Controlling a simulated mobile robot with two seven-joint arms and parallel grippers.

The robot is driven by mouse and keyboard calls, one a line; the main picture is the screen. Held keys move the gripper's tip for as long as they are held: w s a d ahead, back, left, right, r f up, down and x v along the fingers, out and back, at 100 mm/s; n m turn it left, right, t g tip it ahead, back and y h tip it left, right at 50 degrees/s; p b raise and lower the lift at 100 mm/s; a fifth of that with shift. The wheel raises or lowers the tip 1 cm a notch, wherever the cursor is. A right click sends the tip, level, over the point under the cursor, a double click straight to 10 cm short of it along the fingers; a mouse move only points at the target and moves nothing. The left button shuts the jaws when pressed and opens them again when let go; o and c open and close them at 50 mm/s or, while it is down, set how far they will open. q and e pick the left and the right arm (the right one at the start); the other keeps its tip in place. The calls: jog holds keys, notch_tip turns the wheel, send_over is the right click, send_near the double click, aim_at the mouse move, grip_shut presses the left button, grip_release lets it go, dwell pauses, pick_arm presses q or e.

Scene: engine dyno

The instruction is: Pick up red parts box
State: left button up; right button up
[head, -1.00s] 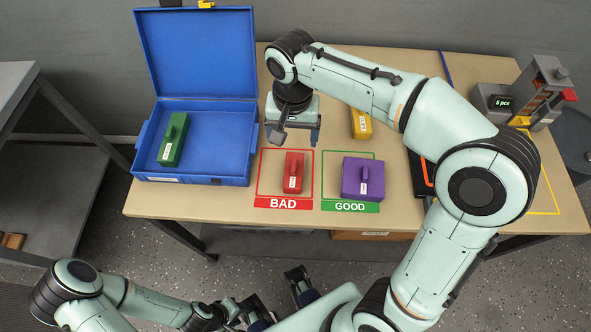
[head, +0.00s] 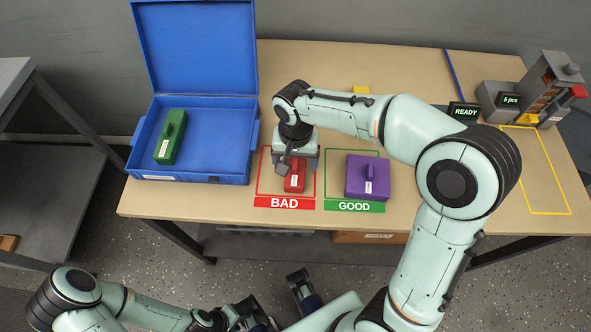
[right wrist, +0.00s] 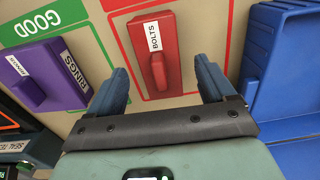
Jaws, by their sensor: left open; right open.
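The red parts box (head: 294,180) sits inside the red BAD outline on the table, partly hidden under my right gripper. In the right wrist view the red box (right wrist: 158,55) has a raised handle and a white BOLTS label, and it lies between the open fingers. My right gripper (head: 295,165) is open and over the box; its two fingers also show in the right wrist view (right wrist: 158,82). I cannot tell if they touch the box. My left gripper (head: 275,305) is low in front of the table, apart from the boxes, open.
A purple box (head: 367,178) stands in the green GOOD outline to the right. A blue case (head: 240,140) with its lid open holds a green box (head: 170,138) on the left. A yellow outline and a small machine (head: 545,90) are at the right.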

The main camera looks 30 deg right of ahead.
notch_tip(320, 180, down, 3)
jog(key=shift+r, duration=0.2)
jog(key=c, duration=1.2)
jog(key=shift+r, duration=0.1)
